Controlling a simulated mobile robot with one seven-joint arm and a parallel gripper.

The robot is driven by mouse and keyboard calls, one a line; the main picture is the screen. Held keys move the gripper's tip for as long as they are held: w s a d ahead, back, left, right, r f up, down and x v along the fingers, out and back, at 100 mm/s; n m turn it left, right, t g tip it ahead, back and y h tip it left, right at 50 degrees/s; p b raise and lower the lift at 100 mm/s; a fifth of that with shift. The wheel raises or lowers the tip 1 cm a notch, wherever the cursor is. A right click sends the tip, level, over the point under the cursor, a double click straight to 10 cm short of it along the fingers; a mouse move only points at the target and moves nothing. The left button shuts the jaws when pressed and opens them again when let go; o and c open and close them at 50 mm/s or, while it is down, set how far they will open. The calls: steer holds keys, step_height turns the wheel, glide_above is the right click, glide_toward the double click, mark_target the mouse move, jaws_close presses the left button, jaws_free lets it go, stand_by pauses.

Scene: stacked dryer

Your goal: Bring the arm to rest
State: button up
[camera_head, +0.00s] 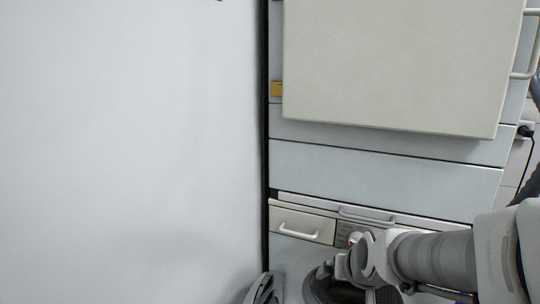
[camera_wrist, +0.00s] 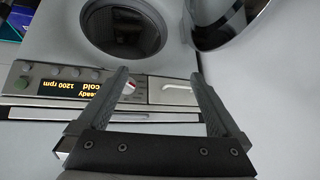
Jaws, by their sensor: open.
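My arm (camera_head: 435,258) reaches in from the lower right of the head view, low in front of the machine's control panel. In the wrist view my gripper (camera_wrist: 158,78) is open, its two dark fingers spread wide with nothing held between them. The fingers point toward the machine's front. A round knob (camera_wrist: 129,88) shows beside the left fingertip, and the drawer front (camera_wrist: 173,91) shows between the fingers. I cannot tell whether a finger touches the panel.
The lit display (camera_wrist: 70,88) appears upside down. The dark round drum opening (camera_wrist: 124,28) and a round door (camera_wrist: 222,20) lie beyond the gripper. A large pale panel (camera_head: 400,65) is above. A plain white surface (camera_head: 130,150) fills the left.

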steer(key=s+r+n+g, duration=0.1)
steer(key=s+r, duration=0.3)
steer(key=s, duration=0.4)
steer(key=s+r+n+g, duration=0.1)
steer(key=s+r, duration=0.2)
steer(key=s, duration=0.5)
step_height(320, 180, up, 23)
steer(key=p, duration=2.3)
steer(key=shift+a, duration=0.4)
steer(key=shift+s, duration=0.1)
